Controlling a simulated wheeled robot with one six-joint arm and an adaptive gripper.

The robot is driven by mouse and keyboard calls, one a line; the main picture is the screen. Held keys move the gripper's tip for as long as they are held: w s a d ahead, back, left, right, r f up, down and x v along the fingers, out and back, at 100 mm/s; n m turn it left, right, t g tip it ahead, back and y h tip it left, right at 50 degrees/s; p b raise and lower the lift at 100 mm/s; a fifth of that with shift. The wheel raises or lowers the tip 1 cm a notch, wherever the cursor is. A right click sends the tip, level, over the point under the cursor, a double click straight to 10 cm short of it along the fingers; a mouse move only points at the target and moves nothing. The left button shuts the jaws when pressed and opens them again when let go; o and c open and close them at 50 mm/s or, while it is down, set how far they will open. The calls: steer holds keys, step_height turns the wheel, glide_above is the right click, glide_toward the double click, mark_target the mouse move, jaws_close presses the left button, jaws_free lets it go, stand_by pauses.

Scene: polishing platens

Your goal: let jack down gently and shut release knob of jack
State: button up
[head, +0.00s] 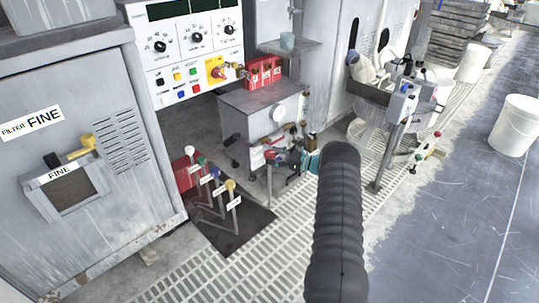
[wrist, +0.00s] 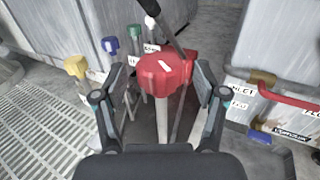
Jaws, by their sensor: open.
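A red knob (wrist: 165,72) with a white mark on top stands on a pale post in the wrist view. My gripper (wrist: 162,82) is open, with one finger on each side of the knob and visible gaps between. Another red part (wrist: 191,62) shows just behind the knob, and a dark rod (wrist: 176,32) rises behind it. I cannot tell how these parts join or how the jack stands. In the head view, my gripper (head: 285,165) is small and low in front of the grey cabinet, beside the red knob (head: 271,156).
Levers with yellow (wrist: 77,67), blue (wrist: 110,44), green (wrist: 134,32) and white (wrist: 150,21) knobs stand left of my gripper. A red pipe (wrist: 290,97) with labels is close on the right. Floor grating (wrist: 40,115) lies at the left. A white bucket (head: 516,125) stands far right.

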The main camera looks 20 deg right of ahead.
steer(key=shift+x, duration=1.05)
steer(key=c, duration=1.2)
steer(key=shift+o, duration=0.2)
